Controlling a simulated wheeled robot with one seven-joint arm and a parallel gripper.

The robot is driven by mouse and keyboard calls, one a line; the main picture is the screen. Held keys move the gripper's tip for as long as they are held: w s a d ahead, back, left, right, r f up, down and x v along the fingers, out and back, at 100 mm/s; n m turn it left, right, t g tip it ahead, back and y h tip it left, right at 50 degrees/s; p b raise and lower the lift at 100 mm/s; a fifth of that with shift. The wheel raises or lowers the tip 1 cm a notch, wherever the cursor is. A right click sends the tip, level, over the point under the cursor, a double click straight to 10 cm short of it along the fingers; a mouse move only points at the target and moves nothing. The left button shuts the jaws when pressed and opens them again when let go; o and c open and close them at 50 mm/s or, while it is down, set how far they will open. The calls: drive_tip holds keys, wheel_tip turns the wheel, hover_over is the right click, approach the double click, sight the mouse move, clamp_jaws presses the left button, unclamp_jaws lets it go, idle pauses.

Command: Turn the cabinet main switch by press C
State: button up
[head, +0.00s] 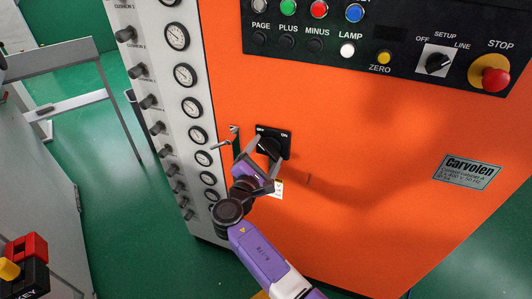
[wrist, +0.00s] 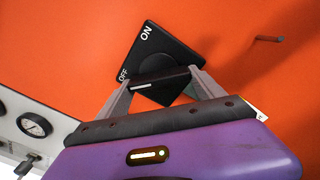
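The main switch is a black square plate with a black bar-shaped knob, on the orange cabinet front; the plate (head: 285,140) shows in the head view. In the wrist view the plate (wrist: 178,48) looks turned, with ON at its top and OFF at its left corner. The knob (wrist: 158,84) has a white mark at its left end, close to OFF. My gripper (head: 268,162) is at the switch, its fingers apart, one at each end of the knob in the wrist view (wrist: 161,80). Whether the fingers touch the knob is unclear. They partly hide it in the head view.
The orange cabinet (head: 350,190) has a button panel (head: 400,45) above, with a red stop button (head: 495,80). A handle (head: 222,144) sticks out left of the switch. A gauge column (head: 190,106) stands further left. Orange surface right of the switch is mostly clear.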

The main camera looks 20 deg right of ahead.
drive_tip(key=o, duration=0.4)
drive_tip(key=shift+c, duration=0.2)
drive_tip(key=v, duration=0.8)
drive_tip(key=shift+b, duration=0.45)
drive_tip(key=shift+w, duration=0.1)
